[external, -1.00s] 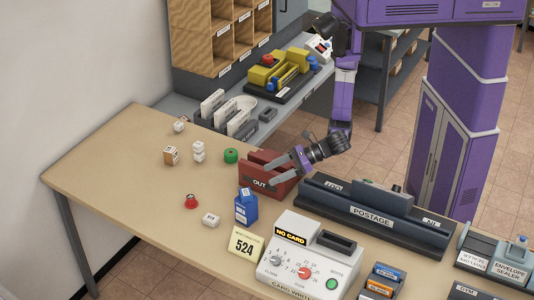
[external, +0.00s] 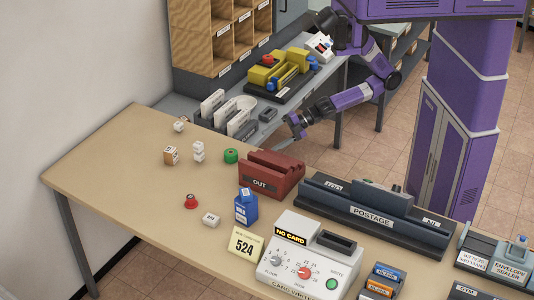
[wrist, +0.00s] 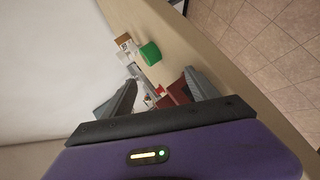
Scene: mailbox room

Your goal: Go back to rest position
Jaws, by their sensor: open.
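My gripper (external: 292,143) is behind the red OUT tray (external: 285,188), just past the far edge of the tan table (external: 130,190), and clear of the tray. In the wrist view, my gripper (wrist: 160,90) shows its two grey fingers spread apart with nothing held between them. A green block (wrist: 150,53) and part of the red tray (wrist: 178,92) show beyond the fingers. The tray stands on the table and shows no contact with the gripper.
A dark POSTAGE rack (external: 375,215) and a white card writer (external: 305,255) stand on the table's right. A grey side counter (external: 190,104) holds a yellow machine (external: 280,75).

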